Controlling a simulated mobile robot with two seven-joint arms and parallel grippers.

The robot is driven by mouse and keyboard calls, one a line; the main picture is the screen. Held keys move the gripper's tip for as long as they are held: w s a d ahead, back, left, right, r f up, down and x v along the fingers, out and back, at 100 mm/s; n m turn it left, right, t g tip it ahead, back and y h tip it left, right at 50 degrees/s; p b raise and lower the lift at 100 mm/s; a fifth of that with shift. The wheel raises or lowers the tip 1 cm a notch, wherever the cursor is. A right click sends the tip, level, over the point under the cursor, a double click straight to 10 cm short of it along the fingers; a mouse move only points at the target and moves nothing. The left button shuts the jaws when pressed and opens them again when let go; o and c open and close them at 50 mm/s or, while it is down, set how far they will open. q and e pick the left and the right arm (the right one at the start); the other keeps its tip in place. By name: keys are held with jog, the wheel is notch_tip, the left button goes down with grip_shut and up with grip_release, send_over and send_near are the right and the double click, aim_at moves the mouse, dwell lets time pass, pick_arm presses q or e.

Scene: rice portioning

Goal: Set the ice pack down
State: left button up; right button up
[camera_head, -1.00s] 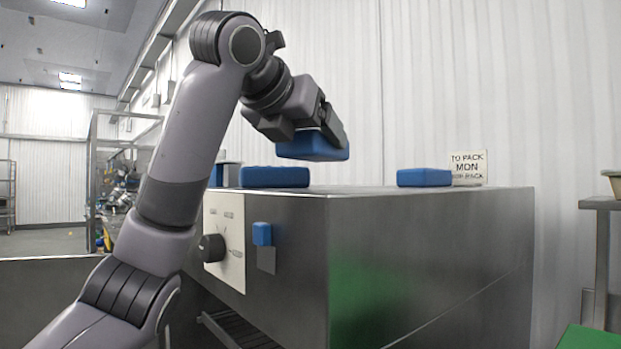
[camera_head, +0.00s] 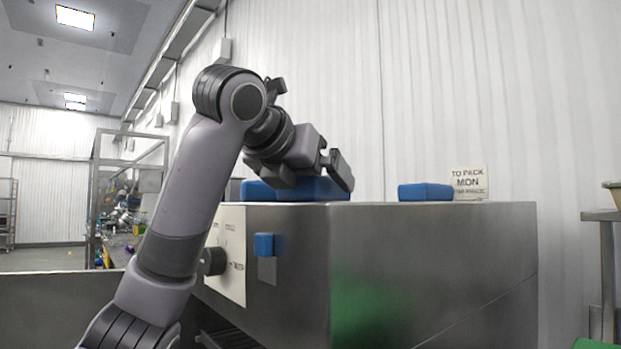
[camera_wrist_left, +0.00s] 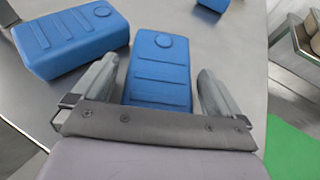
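A blue ice pack (camera_head: 318,190) rests on the flat top of the steel cabinet (camera_head: 430,235). In the left wrist view the same ice pack (camera_wrist_left: 160,75) lies between my fingers, with a gap on both sides. My left gripper (camera_head: 312,176) is open around it, the fingers spread and apart from its sides. A second blue ice pack (camera_wrist_left: 72,40) lies just left of it; in the head view it (camera_head: 257,191) is partly hidden behind my gripper. My right gripper is in neither view.
A third blue ice pack (camera_head: 425,192) lies further right on the cabinet top, beside a small sign (camera_head: 468,183) reading TO PACK MON. Bare steel top lies between. A dial (camera_head: 214,262) and a blue switch (camera_head: 263,244) are on the cabinet's front.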

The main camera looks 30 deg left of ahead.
pick_arm(q)
jog(key=shift+r, duration=0.2)
jog(key=shift+s+r, duration=0.15)
jog(key=shift+s, duration=0.15)
jog(key=p+v, duration=0.1)
jog(key=v, duration=1)
jog(key=shift+s, duration=0.2)
